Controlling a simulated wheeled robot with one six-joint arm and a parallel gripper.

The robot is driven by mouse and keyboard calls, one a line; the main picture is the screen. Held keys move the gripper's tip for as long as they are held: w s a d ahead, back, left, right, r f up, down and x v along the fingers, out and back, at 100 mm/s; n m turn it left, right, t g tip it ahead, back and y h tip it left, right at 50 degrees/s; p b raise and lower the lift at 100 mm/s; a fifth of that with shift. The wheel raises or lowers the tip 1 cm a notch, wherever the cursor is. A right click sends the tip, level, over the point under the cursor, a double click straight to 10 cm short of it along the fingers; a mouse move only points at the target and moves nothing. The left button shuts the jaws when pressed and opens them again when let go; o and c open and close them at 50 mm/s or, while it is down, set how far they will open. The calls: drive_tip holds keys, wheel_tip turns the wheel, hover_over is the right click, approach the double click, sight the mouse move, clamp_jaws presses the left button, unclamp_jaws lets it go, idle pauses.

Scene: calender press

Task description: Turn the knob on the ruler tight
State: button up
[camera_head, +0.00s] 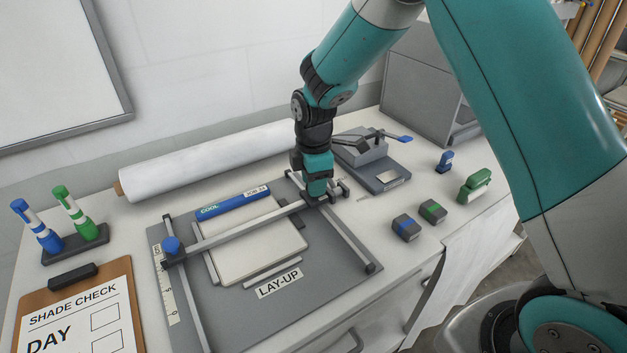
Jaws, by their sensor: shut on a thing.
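The ruler (235,235) is a grey bar lying across the lay-up board (215,303), between two side rails. A blue knob (171,245) stands at its left end, clear of my arm. My gripper (317,199) points down at the ruler's right end, by the right rail (345,235). It is shut on the knob there, which the fingers and wrist mostly hide. I cannot tell how far that knob is turned.
A white roll (210,160) lies behind. A grey device (365,153) with a blue-tipped lever stands close right of my gripper.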

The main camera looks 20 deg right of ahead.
drive_tip(key=m, duration=0.4)
drive_tip(key=shift+m, duration=0.3)
drive_tip(key=m, duration=0.3)
drive_tip(key=shift+m, duration=0.3)
drive_tip(key=m, duration=1.3)
drive_tip(key=shift+m, duration=0.3)
drive_tip(key=m, duration=0.5)
drive_tip(key=shift+m, duration=0.3)
drive_tip(key=o, duration=0.9)
drive_tip(key=shift+o, duration=0.2)
drive_tip(key=shift+r, duration=0.15)
